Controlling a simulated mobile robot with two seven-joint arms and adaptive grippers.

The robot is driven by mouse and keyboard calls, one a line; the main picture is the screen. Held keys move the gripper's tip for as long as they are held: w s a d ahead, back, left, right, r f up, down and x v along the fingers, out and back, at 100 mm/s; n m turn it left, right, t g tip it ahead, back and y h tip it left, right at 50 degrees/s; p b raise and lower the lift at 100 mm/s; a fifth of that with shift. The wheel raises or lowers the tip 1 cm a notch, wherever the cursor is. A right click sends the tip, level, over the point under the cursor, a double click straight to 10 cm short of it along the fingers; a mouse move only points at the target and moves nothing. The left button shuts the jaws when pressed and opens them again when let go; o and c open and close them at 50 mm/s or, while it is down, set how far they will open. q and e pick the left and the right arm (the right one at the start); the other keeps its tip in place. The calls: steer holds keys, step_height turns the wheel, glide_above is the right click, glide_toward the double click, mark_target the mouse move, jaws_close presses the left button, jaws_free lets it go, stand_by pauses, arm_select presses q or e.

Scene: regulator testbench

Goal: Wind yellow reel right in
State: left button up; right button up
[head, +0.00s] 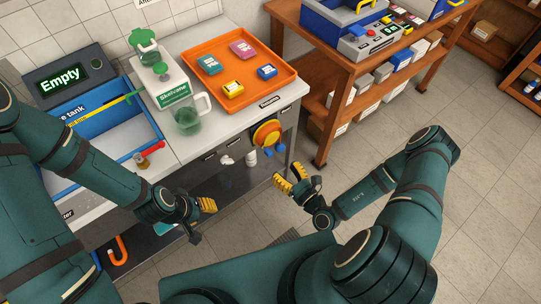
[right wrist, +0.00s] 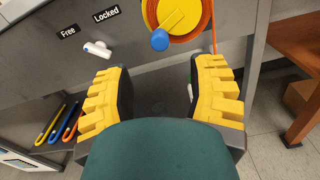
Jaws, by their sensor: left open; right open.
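The yellow reel (head: 267,134), wound with orange hose or cord, is mounted on the front panel of the bench. In the right wrist view the reel (right wrist: 184,18) shows at the top, with a yellow crank arm and a blue knob (right wrist: 160,40). Left of it is a white lever (right wrist: 98,48) below the labels "Free" and "Locked"; it points up toward the left. My right gripper (head: 290,184) is open and empty, in front of and below the reel, not touching it. My left gripper (head: 207,205) is open beside the bench front, away from the reel.
An orange tray (head: 240,66) with several coloured boxes sits on the bench top. A blue tank (head: 110,125) and a display reading "Empty" (head: 62,76) are at left. A wooden shelf (head: 350,75) stands right of the bench. Floor between them is clear.

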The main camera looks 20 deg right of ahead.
mark_target(271, 156)
steer(key=b+x, duration=0.1)
steer(key=x, duration=0.7)
jaws_close()
